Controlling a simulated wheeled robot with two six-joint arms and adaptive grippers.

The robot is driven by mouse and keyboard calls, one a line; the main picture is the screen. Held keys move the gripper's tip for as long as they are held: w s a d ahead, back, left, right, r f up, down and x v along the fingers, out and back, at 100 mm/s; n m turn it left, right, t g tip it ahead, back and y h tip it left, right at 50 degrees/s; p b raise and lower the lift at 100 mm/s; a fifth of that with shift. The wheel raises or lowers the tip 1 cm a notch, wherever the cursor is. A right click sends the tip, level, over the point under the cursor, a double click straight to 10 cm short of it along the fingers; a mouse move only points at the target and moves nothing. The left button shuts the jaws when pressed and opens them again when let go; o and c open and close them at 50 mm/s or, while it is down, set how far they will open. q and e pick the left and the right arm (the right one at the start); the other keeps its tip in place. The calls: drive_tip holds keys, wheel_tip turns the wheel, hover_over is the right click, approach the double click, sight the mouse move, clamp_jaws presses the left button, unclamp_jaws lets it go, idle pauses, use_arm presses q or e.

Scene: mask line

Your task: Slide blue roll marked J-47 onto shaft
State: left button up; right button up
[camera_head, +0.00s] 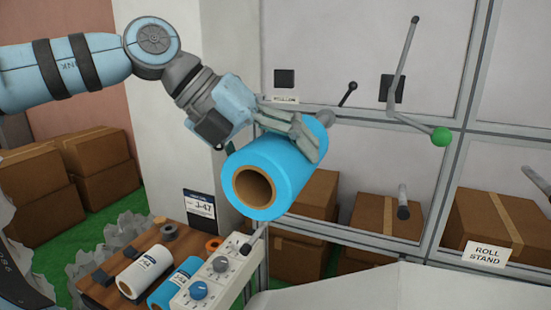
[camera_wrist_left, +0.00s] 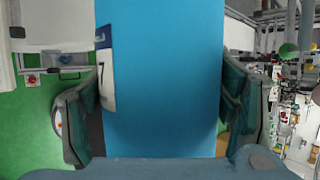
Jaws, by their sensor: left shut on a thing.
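My left gripper (camera_head: 303,137) is shut around a blue roll (camera_head: 255,165) and holds it in the air. Its brown core's open end faces the camera; the core looks empty at this end. In the left wrist view the roll (camera_wrist_left: 165,80) fills the space between the fingers, and its label (camera_wrist_left: 107,75) shows a 7; the rest is hidden. A grey shaft (camera_head: 403,205) with a dark end sticks out of the panel, to the right of the roll and apart from it. A grey round part (camera_head: 325,117) shows behind the roll's far end; I cannot tell whether they touch. My right gripper is out of view.
A card reading J-47 (camera_head: 200,205) stands behind a wooden table (camera_head: 100,291). The table holds a white roll (camera_head: 144,272), another blue roll (camera_head: 175,285) and a knobbed control box (camera_head: 215,272). A green-knobbed lever (camera_head: 440,136) juts out at right. A ROLL STAND sign (camera_head: 487,253) hangs lower right.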

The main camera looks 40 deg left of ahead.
use_arm(q)
drive_tip(key=shift+w+a+r+p, duration=0.1)
drive_tip(key=shift+w+a+p, duration=0.2)
drive_tip(key=shift+w+p, duration=0.4)
drive_tip(key=shift+w+a+r+p, duration=0.1)
drive_tip(key=shift+w+a+p, duration=0.15)
drive_tip(key=shift+w+p, duration=0.45)
drive_tip(key=shift+w+a+f, duration=0.1)
drive_tip(key=shift+w+f, duration=0.05)
drive_tip(key=shift+w, duration=0.25)
drive_tip(key=shift+w+a+r+p, duration=0.2)
drive_tip(key=shift+w+p, duration=0.25)
drive_tip(key=shift+p, duration=0.15)
drive_tip(key=w+p, duration=0.1)
drive_tip(key=w+a+p, duration=0.1)
drive_tip(key=w+p, duration=0.1)
drive_tip(key=shift+w+f, duration=0.1)
drive_tip(key=shift+w, duration=0.15)
drive_tip(key=shift+w+a+f, duration=0.1)
drive_tip(key=shift+w+f, duration=0.05)
drive_tip(key=shift+w, duration=0.05)
drive_tip(key=shift+w+a, duration=0.25)
drive_tip(key=shift+w, duration=0.55)
drive_tip(key=shift+w+a, duration=0.3)
drive_tip(key=shift+w, duration=0.45)
drive_tip(key=shift+w+a, duration=0.25)
drive_tip(key=shift+w, duration=0.55)
